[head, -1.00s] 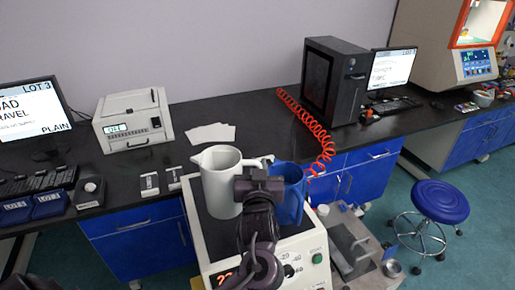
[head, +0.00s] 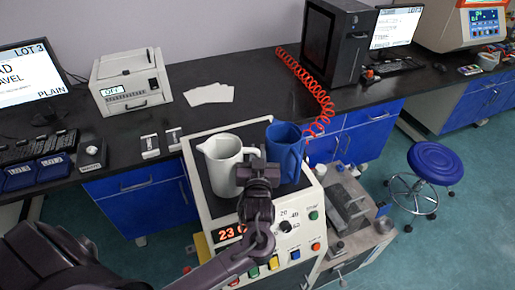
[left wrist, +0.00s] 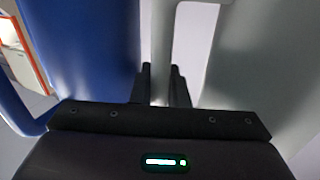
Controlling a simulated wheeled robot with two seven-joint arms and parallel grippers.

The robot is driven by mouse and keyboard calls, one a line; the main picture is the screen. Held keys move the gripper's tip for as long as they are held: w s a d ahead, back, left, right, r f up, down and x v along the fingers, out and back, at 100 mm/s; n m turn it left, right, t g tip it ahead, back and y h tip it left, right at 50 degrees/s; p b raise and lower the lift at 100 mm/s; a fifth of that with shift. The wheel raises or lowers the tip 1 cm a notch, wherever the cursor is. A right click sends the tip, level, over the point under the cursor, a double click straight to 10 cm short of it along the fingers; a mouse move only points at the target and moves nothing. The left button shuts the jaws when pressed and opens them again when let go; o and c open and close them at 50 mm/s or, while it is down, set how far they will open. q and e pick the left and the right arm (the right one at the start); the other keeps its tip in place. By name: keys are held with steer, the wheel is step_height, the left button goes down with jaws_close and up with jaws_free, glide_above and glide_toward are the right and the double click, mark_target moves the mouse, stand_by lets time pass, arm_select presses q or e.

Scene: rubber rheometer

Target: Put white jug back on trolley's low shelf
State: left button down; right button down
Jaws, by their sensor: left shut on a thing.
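The white jug (head: 222,166) is upright at the dark top of the cream instrument (head: 206,220); I cannot tell whether its base touches that top. My left gripper (head: 260,172) is at the jug's right side, shut on its handle. In the left wrist view, the pale handle (left wrist: 160,50) runs between the fingers (left wrist: 163,88), with the white jug's wall (left wrist: 250,60) to the right. The blue jug (head: 286,152) stands just right of the white jug and also shows in the left wrist view (left wrist: 85,50). My right gripper is not in view. I cannot make out a trolley's low shelf.
A grey metal unit (head: 352,252) with parts on top stands right of the instrument. A blue stool (head: 436,163) stands on open floor further right. The dark bench (head: 255,95) behind holds white papers (head: 209,94) and a white box-shaped device (head: 130,82).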

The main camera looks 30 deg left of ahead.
arm_select(q)
steer(key=c, duration=1.7)
jaws_free()
steer(key=shift+s+d+r, duration=0.1)
steer(key=shift+s+d, duration=0.1)
steer(key=shift+s, duration=0.1)
steer(key=b+v, duration=0.3)
steer(key=v, duration=0.8)
steer(key=shift+s, duration=0.2)
steer(key=shift+d, duration=0.1)
